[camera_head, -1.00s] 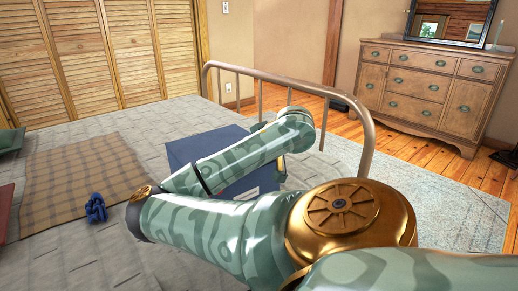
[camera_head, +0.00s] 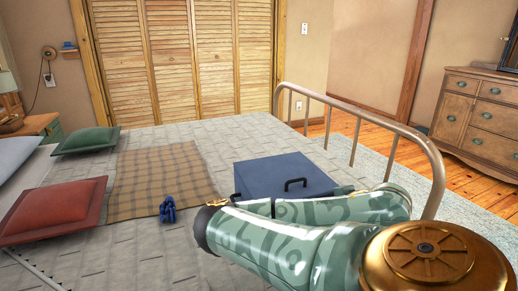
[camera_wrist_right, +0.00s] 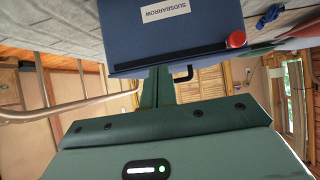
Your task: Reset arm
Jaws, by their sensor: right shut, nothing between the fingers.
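My right arm is folded in the lower right of the head view, over the bed's edge. The right gripper (camera_wrist_right: 158,88) shows in the wrist view with its green fingers together and nothing between them. In that view its fingers overlap the side of a blue box (camera_wrist_right: 165,38); I cannot tell whether they touch it. In the head view the gripper is mostly hidden behind my arm. The blue box (camera_head: 275,178) has a black handle and lies on the bed. The wrist view shows its label and a red knob (camera_wrist_right: 236,40). My left gripper is not in view.
The bed (camera_head: 110,255) carries a plaid blanket (camera_head: 150,175), a small blue object (camera_head: 168,209), a red cushion (camera_head: 52,210) and a green cushion (camera_head: 85,140). A metal bed rail (camera_head: 390,128) stands close beyond my arm. A wooden dresser (camera_head: 478,110) is at the right.

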